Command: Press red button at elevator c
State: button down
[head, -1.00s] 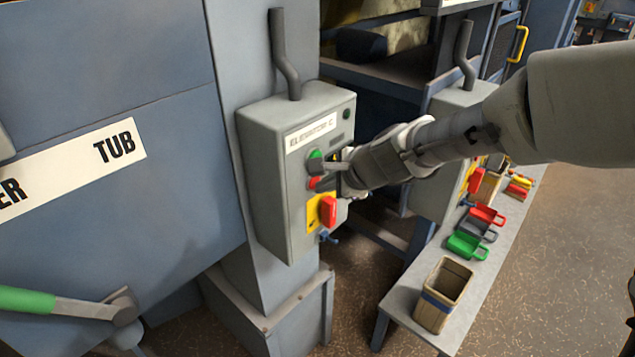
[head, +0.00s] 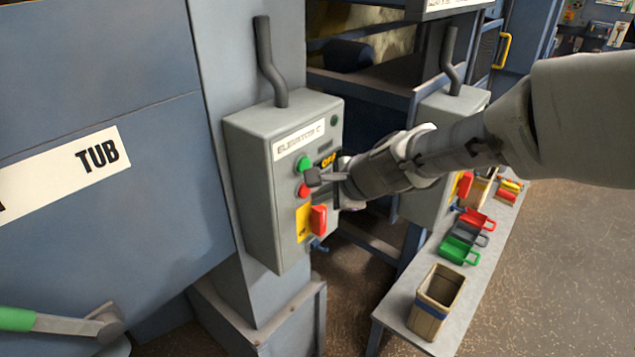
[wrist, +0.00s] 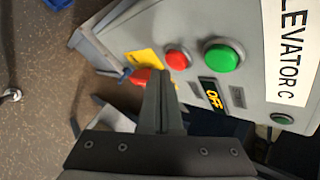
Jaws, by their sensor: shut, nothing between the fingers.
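The grey control box labelled ELEVATOR C (head: 245,150) is mounted on a blue-grey column in the head view. Its red button (head: 303,191) sits just below the green button (head: 304,164). In the wrist view the red button (wrist: 178,59) and green button (wrist: 223,55) show in full, with a display reading OFF (wrist: 212,94) beside them. My gripper (head: 312,177) is shut and empty, its fingertips in front of the panel close to the red button. In the wrist view the gripper (wrist: 160,75) points just to one side of the red button; I cannot tell whether it touches the panel.
A red rotary switch (head: 318,218) on a yellow plate is below the buttons. A second control box (head: 440,110) stands behind my arm. A bench (head: 400,290) at right holds a wooden bin (head: 436,303) and coloured scoops (head: 458,251). Open floor lies farther right.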

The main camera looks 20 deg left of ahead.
jog(key=d, duration=0.1)
jog(key=s+d+b, duration=0.1)
jog(key=d, duration=0.1)
jog(key=s+d+b, duration=0.1)
jog(key=shift+d, duration=0.3)
jog(key=shift+d, duration=0.1)
dwell(0.5)
jog(key=s+d+r+n+h, duration=0.1)
jog(key=s+d+n+h, duration=0.2)
jog(key=s+d+n, duration=0.3)
jog(key=s+d+r+n+h, duration=0.1)
jog(key=s+d+n+h, duration=0.3)
jog(key=s+d, duration=0.8)
jog(key=d+n, duration=0.2)
jog(key=d, duration=0.5)
jog(key=shift+r+n+t, duration=0.3)
jog(key=shift+r, duration=0.05)
jog(key=c, duration=1.6)
grip_release()
